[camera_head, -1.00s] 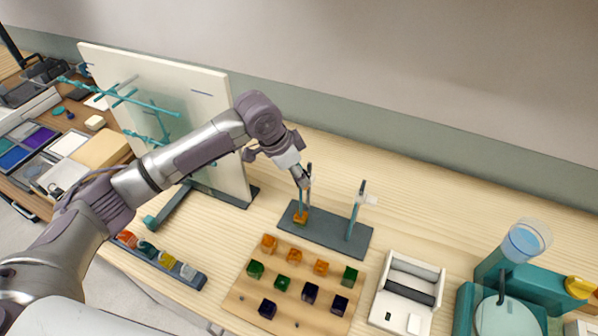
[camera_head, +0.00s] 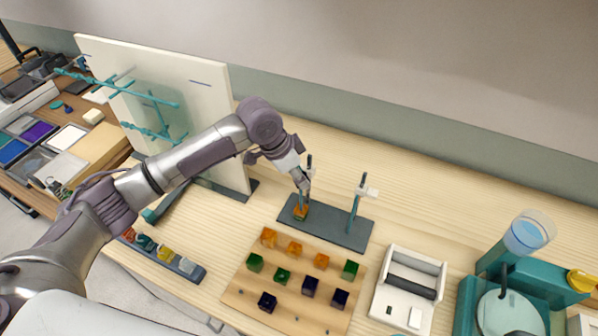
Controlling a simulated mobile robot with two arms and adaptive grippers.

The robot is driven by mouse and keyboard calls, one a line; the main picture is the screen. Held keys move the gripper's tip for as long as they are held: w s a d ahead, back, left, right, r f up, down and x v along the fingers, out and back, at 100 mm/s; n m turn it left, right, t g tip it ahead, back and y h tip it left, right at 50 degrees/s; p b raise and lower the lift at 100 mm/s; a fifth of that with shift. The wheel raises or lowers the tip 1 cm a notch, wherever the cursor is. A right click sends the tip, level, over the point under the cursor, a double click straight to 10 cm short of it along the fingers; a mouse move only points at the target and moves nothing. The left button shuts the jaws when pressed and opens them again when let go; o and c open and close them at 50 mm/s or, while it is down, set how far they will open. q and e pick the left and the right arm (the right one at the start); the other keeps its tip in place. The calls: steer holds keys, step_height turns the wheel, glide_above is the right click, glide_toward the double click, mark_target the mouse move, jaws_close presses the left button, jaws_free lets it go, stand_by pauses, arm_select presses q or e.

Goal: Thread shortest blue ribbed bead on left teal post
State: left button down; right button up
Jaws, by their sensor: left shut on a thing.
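My left gripper (camera_head: 303,188) is shut at the left teal post (camera_head: 309,162), low over the dark base plate (camera_head: 330,230). What it holds is hidden by the fingers and too small to identify. An orange bead (camera_head: 301,212) shows at the foot of this post, just below the fingertips. The right teal post (camera_head: 356,205) stands clear, with a small white piece near its top. Dark blue beads (camera_head: 268,301), (camera_head: 310,286), (camera_head: 340,298) sit on the wooden board. Their ribs and lengths are hard to judge. My right gripper is not in view.
The wooden board (camera_head: 234,298) in front also bears orange beads (camera_head: 268,237) and green beads (camera_head: 255,262). A white box (camera_head: 402,312) and a teal machine (camera_head: 545,260) stand to the right. A white panel with teal rods (camera_head: 205,85) stands behind my left arm.

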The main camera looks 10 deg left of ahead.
mark_target(299, 188)
arm_select(q)
steer(key=shift+f+b, duration=0.85)
steer(key=shift+f, duration=1.6)
steer(key=c, duration=0.7)
jaws_free()
